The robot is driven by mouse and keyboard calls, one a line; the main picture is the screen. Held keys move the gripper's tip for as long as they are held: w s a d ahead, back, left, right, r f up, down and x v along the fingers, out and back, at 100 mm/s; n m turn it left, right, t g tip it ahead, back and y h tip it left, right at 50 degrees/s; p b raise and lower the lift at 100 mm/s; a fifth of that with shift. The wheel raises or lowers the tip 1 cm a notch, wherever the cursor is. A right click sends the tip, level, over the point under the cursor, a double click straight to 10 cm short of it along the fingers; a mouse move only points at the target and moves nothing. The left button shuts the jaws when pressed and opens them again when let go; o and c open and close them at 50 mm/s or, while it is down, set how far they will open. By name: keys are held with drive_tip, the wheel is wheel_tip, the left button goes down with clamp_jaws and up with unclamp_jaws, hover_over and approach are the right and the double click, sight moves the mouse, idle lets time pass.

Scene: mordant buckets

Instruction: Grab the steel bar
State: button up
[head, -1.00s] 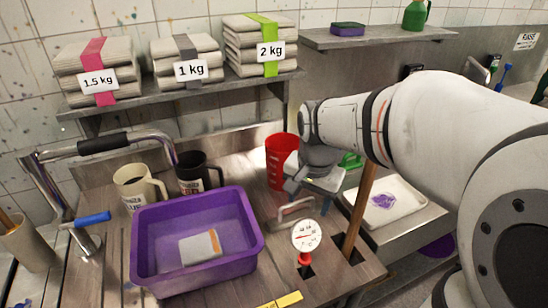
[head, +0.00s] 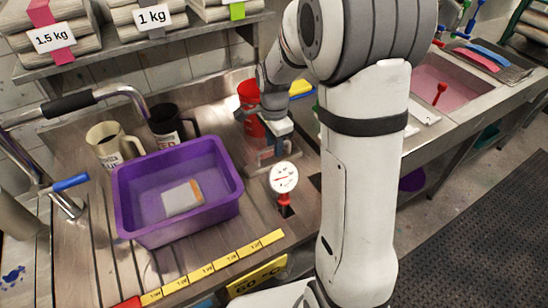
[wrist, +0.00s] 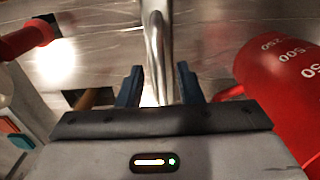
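The steel bar (wrist: 156,45) is a shiny handle-like rod above the steel worktop. In the wrist view it runs down from the top edge to between my fingers, and its near end is hidden by the gripper. My gripper (wrist: 159,88) is open, with a dark finger on each side of the bar and a visible gap on both sides. In the head view my gripper (head: 272,148) is low over the worktop beside the dial gauge, and only part of the steel bar (head: 265,157) shows beneath it.
A red measuring jug (head: 250,96) stands close behind the gripper and fills the right of the wrist view (wrist: 285,80). A white dial gauge (head: 284,177) on a red stem is just in front. A purple tub (head: 178,235) stands to the left, with two mugs behind it.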

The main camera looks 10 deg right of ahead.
drive_tip(key=shift+f, duration=0.8)
drive_tip(key=shift+c, duration=0.3)
clamp_jaws()
drive_tip(key=shift+r, duration=0.1)
idle(0.4)
